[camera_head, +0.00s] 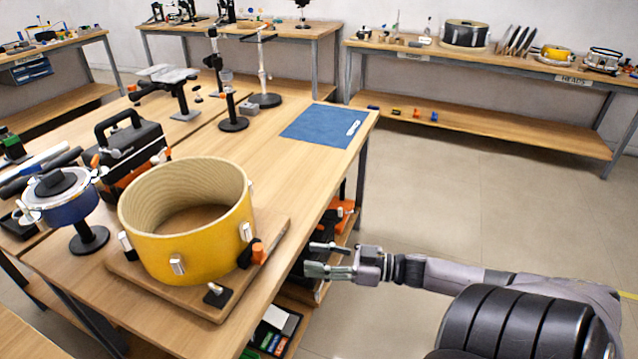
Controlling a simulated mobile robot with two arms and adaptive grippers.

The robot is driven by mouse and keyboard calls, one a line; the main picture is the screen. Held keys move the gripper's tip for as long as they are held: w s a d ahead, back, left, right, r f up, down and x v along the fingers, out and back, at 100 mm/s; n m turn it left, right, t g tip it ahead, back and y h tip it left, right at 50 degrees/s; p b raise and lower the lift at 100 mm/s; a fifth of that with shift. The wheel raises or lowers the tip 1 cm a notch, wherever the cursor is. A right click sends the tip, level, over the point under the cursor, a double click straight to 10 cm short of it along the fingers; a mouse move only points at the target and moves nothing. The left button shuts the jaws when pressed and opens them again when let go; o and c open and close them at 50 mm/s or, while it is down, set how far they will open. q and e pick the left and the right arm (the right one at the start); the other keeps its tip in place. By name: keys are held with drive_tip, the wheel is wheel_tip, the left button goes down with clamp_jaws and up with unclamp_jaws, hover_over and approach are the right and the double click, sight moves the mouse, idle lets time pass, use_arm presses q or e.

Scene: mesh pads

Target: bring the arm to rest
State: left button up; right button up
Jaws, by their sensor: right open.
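My right gripper (318,260) is beside the right edge of the wooden workbench (290,175), with its fingers apart and nothing between them. Its arm comes in from the lower right, bent at a large black ribbed joint. The fingers point left, toward a yellow drum shell (195,255) that stands on a wooden board (245,287) on the bench. The gripper is apart from the shell. My left gripper does not show in this view.
An orange-tipped clamp (259,254) sits at the board's right side. A blue mat (322,126) lies at the bench's far right corner. A black toolbox (130,150) and a blue drum on a stand (68,210) are at the left. Open floor (450,190) lies to the right.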

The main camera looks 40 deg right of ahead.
drive_tip(key=shift+f, duration=0.1)
drive_tip(key=s+d+f+m+h, duration=0.2)
drive_tip(key=f+h, duration=0.1)
drive_tip(key=f, duration=0.4)
drive_tip(key=s+d+f+m+g+h, duration=0.1)
drive_tip(key=d+f+h, duration=0.15)
drive_tip(key=f, duration=0.45)
drive_tip(key=s+d+f+m+h, duration=0.2)
drive_tip(key=f+h, duration=0.1)
drive_tip(key=f, duration=0.4)
drive_tip(key=s+a+f+m+g+h, duration=0.1)
drive_tip(key=s+a+f+g, duration=0.15)
drive_tip(key=s+f, duration=0.4)
drive_tip(key=s+a+f+g+h, duration=0.2)
drive_tip(key=s+f+g, duration=0.15)
drive_tip(key=f, duration=0.55)
drive_tip(key=s+a+f+g, duration=0.3)
drive_tip(key=s+a+f, duration=0.3)
drive_tip(key=s+a, duration=0.3)
drive_tip(key=s+a+f+n+g+y, duration=0.1)
drive_tip(key=s+a+f+g, duration=0.2)
drive_tip(key=s+a+f, duration=0.4)
drive_tip(key=s+a, duration=0.2)
drive_tip(key=s, duration=0.2)
drive_tip(key=shift+f+g, duration=0.25)
drive_tip(key=shift+g, duration=0.15)
